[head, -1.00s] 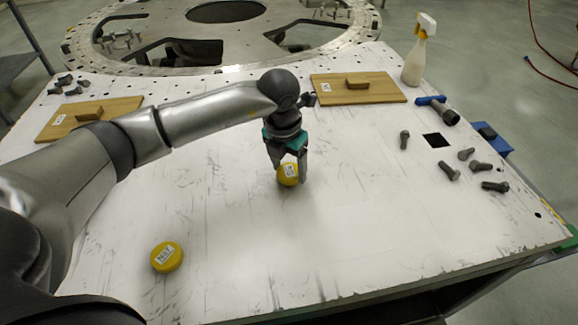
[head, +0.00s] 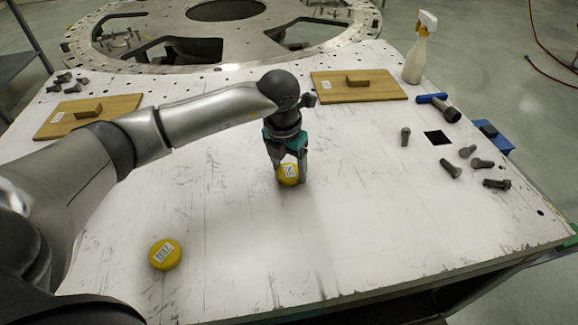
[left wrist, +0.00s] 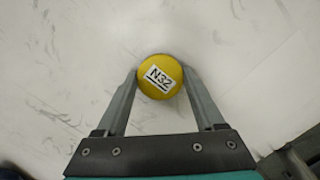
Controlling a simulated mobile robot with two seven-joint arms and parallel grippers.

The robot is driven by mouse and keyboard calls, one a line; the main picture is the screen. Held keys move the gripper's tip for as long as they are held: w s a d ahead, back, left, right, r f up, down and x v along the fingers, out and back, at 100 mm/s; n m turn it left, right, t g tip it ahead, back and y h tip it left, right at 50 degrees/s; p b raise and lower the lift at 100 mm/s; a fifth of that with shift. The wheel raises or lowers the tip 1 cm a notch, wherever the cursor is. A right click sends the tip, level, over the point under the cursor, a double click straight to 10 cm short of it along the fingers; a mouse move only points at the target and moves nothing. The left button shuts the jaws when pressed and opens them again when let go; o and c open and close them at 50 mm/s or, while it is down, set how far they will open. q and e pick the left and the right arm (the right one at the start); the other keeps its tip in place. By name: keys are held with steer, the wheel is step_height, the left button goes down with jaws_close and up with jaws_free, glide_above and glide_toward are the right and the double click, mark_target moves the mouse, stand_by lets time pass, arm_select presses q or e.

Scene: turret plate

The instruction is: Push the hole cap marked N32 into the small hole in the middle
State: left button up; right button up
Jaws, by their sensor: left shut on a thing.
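The yellow cap marked N32 (left wrist: 160,76) sits between the two fingers of my left gripper in the left wrist view, with its label facing the camera. In the head view the same cap (head: 289,174) is in the middle of the white plate (head: 350,225). My left gripper (head: 289,172) points down and is shut on the cap, at or just above the plate surface; I cannot tell which. A second yellow cap (head: 165,254) with a white label lies at the front left, apart from the gripper. The small middle hole is not visible. My right gripper is not in view.
Two wooden boards with handles lie at the left (head: 70,122) and back right (head: 345,92). Several dark bolts (head: 451,168) lie around a square black hole (head: 438,138) at the right. A spray bottle (head: 416,60) stands at the back right. The front middle is clear.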

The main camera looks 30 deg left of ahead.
arm_select(q)
steer(key=shift+f, duration=0.2)
steer(key=o, duration=1.3)
steer(key=shift+o, duration=0.2)
steer(key=shift+r, duration=0.1)
